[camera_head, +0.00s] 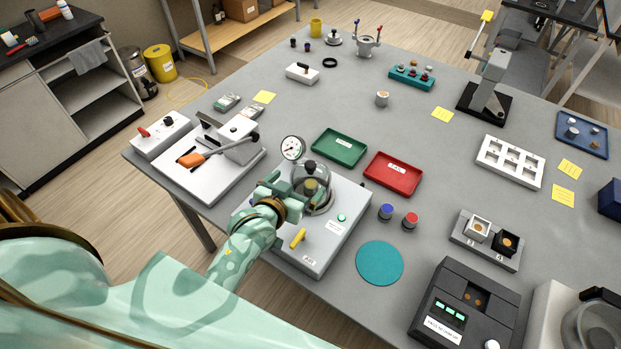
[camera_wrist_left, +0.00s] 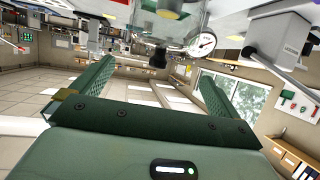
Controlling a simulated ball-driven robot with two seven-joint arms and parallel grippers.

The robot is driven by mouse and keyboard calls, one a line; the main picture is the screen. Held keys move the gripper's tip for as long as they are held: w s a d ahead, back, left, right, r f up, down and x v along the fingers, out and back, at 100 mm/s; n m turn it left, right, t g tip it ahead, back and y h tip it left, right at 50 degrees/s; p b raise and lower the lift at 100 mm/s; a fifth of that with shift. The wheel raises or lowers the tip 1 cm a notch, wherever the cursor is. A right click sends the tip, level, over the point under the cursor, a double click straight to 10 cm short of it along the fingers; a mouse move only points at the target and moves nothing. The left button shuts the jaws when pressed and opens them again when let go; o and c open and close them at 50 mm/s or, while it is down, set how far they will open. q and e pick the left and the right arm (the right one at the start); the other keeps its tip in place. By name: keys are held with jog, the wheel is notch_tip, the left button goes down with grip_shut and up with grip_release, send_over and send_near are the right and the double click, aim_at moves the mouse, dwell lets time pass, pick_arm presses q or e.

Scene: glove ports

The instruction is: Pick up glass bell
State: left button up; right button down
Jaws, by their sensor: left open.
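The glass bell (camera_head: 323,197) is a clear dome with a dark knob on top. It stands upright on the white station (camera_head: 330,233), over a small yellowish object. My left gripper (camera_head: 291,184) is open at the bell's left side, close to the knob and upper glass. In the left wrist view the picture is upside down, and the bell's dark knob (camera_wrist_left: 157,60) shows beyond and between the spread fingers of my left gripper (camera_wrist_left: 157,75). I cannot tell whether a finger touches the glass. My right gripper is not in view.
A pressure gauge (camera_head: 292,148) stands just behind the bell. A green tray (camera_head: 339,147) and a red tray (camera_head: 393,174) lie behind and to the right. A yellow lever (camera_head: 298,238) is on the station's front. A teal disc (camera_head: 380,263) lies to the right.

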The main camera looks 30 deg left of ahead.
aim_at(309, 173)
pick_arm(q)
jog(key=x, duration=0.9)
jog(key=shift+w+f+b, duration=0.15)
jog(key=shift+f+b, duration=0.05)
jog(key=shift+b, duration=0.2)
jog(key=shift+c, duration=0.3)
